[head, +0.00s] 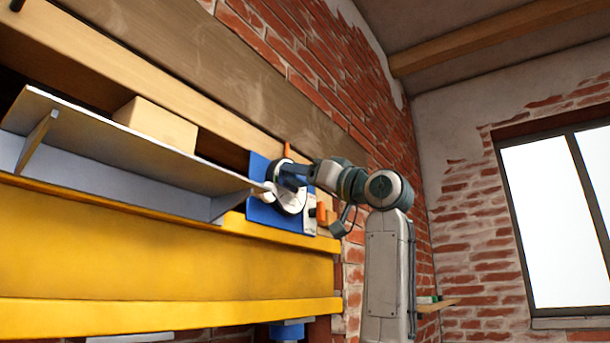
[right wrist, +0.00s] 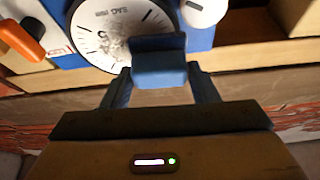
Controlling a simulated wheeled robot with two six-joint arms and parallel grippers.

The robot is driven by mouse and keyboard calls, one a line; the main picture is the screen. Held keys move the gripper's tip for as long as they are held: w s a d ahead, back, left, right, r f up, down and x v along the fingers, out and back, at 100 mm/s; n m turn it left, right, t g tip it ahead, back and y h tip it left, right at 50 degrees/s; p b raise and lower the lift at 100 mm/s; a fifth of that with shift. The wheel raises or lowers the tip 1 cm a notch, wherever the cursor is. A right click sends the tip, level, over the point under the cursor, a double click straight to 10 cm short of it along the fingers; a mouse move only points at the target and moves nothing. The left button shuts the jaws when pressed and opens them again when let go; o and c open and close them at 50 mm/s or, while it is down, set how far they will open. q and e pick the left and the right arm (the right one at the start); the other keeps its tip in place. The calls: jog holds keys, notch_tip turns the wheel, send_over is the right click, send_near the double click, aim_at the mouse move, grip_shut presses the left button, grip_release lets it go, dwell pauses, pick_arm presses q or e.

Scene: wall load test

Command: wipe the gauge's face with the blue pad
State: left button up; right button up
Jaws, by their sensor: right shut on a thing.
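The gauge (right wrist: 118,22) is round with a white face, dark printing and a dark rim; a grey speckled smudge marks its middle. In the head view the gauge (head: 291,203) sits on a blue board, partly behind my right gripper (head: 287,172). My right gripper (right wrist: 159,75) is shut on the blue pad (right wrist: 158,62). The pad overlaps the lower right part of the face in the right wrist view; I cannot tell whether it touches. My left gripper is not in view.
The blue board (head: 262,215) stands on a yellow shelf beam (head: 160,240). An orange handle (right wrist: 20,42) and a white round part (right wrist: 203,8) are close to the gauge. A grey angled ledge (head: 130,150) and a wooden block (head: 157,122) are to the left.

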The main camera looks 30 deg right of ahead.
jog(key=shift+w+a, duration=0.35)
jog(key=shift+w, duration=0.5)
jog(key=shift+d, duration=0.15)
